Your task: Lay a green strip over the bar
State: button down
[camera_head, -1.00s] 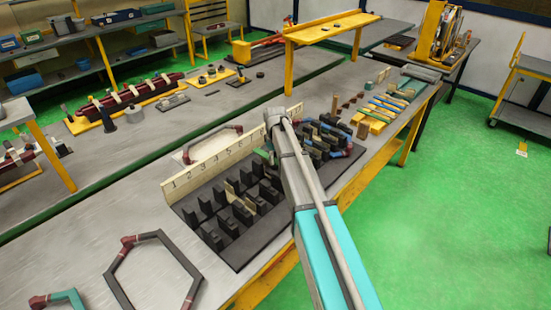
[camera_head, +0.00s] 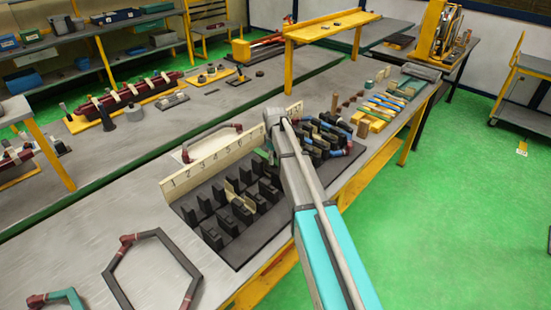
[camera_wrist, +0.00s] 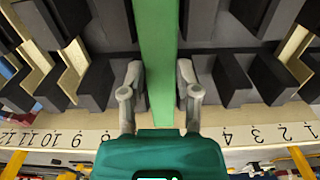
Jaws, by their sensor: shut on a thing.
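A long flat green strip (camera_wrist: 157,60) runs up the middle of the wrist view, between two rows of black slotted blocks (camera_wrist: 225,75). My gripper (camera_wrist: 158,95) has a finger on each side of the strip and is shut on its near part. It is near the middle of the numbered scale. In the head view, my arm hides most of the gripper and the strip. No bar can be made out under the strip; the strip covers what lies below it.
The black block fixture (camera_head: 240,210) has a cream numbered board (camera_head: 215,165) along its far side. Cream pieces stand among some blocks. Colored tools (camera_head: 385,102) lie farther right along the bench.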

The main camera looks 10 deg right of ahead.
aim_at(275, 161)
jog(key=shift+f+b, duration=2.55)
jog(key=shift+f, duration=0.1)
dwell(1.2)
jog(key=shift+c, duration=1.3)
grip_release()
jog(key=shift+r+p, duration=0.85)
jog(key=shift+r, duration=0.05)
notch_tip(275, 161, up, 8)
jog(key=p, duration=0.7)
jog(key=shift+f, duration=0.25)
jog(key=shift+f, duration=0.15)
